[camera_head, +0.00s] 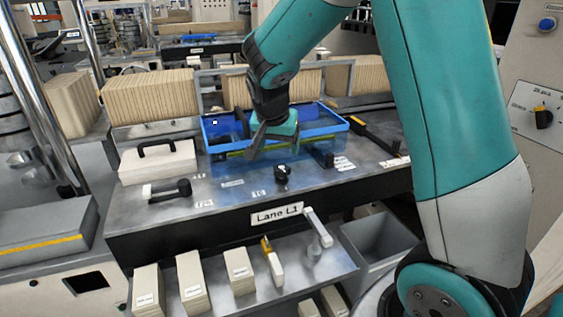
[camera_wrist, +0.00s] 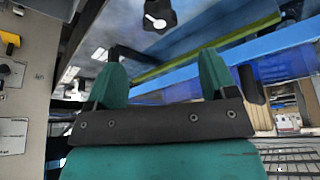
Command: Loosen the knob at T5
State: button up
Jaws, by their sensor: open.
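A black knob (camera_head: 282,174) stands on the grey metal top of Lane L1. A smaller black knob (camera_head: 328,160) stands to its right, and a black lever handle (camera_head: 170,191) lies at the left. The small labels beside them are too blurred for me to tell which is T5. My gripper (camera_head: 273,145) is open and empty, above the worktop by the blue-framed tray. In the wrist view its two teal fingers (camera_wrist: 164,75) are spread apart. A black knob with a white marking (camera_wrist: 158,14) shows beyond them at the top edge, apart from the fingers.
The blue-framed tray (camera_head: 222,151) lies behind the knobs, with stacked brown boards (camera_head: 150,97) behind it. A white case (camera_head: 158,162) stands at left. A black and yellow bar (camera_head: 375,136) lies at right. Below the front edge are cartons (camera_head: 192,285) and a grey bin (camera_head: 378,240).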

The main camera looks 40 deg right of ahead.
aim_at(282, 167)
jog(key=p+x, duration=0.2)
jog(key=x, duration=0.7)
jog(key=shift+f, duration=0.15)
jog(key=c, duration=0.9)
